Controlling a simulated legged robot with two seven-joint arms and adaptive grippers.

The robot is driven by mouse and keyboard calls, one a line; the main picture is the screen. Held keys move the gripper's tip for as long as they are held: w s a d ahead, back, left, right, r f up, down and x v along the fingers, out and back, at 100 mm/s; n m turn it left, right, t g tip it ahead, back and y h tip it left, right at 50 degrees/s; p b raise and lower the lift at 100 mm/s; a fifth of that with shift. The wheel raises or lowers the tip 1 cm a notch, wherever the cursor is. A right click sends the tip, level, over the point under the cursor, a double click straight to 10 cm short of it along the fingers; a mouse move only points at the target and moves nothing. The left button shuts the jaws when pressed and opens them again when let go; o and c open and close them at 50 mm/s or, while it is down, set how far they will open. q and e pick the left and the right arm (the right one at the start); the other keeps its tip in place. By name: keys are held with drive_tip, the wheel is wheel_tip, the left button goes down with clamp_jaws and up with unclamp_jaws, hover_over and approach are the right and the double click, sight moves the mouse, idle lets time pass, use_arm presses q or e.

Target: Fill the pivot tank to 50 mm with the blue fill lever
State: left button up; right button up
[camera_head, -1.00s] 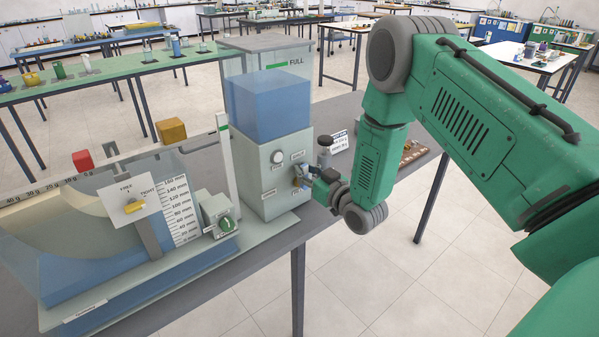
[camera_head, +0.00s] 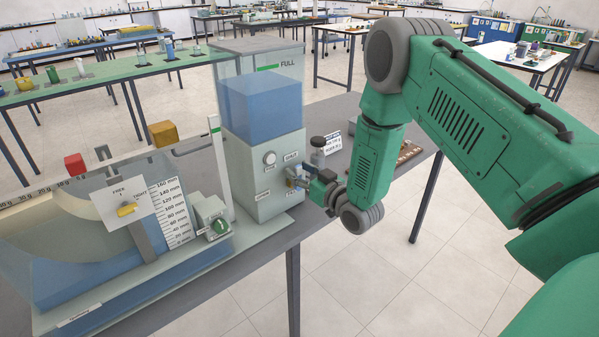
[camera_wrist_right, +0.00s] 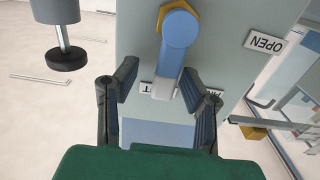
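The pivot tank (camera_head: 75,285) is clear, with blue water low inside, and stands at left on the bench. Its mm scale (camera_head: 173,212) is upright; the exact level is too small to read. The supply tank (camera_head: 262,105), marked FULL, holds blue water above a grey cabinet (camera_head: 258,175). The blue fill lever (camera_wrist_right: 170,65) is on the cabinet's face, its free end towards a partly hidden label. My right gripper (camera_head: 306,183) is at it, its fingers (camera_wrist_right: 158,85) open on either side. A gap shows on the left; contact on the right is unclear. My left gripper is out of view.
An OPEN label (camera_wrist_right: 265,42) is right of the lever in the wrist view. A dark round-ended post (camera_wrist_right: 67,58) stands near my right gripper. Floor is clear in front of the bench.

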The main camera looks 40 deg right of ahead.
drive_tip(key=shift+s, duration=0.4)
drive_tip(key=s+d, duration=0.1)
drive_tip(key=s, duration=1)
drive_tip(key=shift+s, duration=0.15)
drive_tip(key=s+a+f+g+b, duration=0.1)
drive_tip(key=s+a+f+g, duration=0.3)
drive_tip(key=f, duration=0.4)
drive_tip(key=s+a+f+g+b, duration=0.1)
drive_tip(key=s+a+f+g, duration=0.35)
drive_tip(key=f, duration=0.25)
drive_tip(key=s+a+f+g, duration=0.2)
drive_tip(key=s+f+g, duration=0.1)
drive_tip(key=s, duration=0.6)
drive_tip(key=s+a+f+g+h, duration=0.1)
drive_tip(key=s+a+f+g, duration=0.2)
drive_tip(key=s+g, duration=0.3)
drive_tip(key=s+f, duration=0.1)
drive_tip(key=s, duration=0.3)
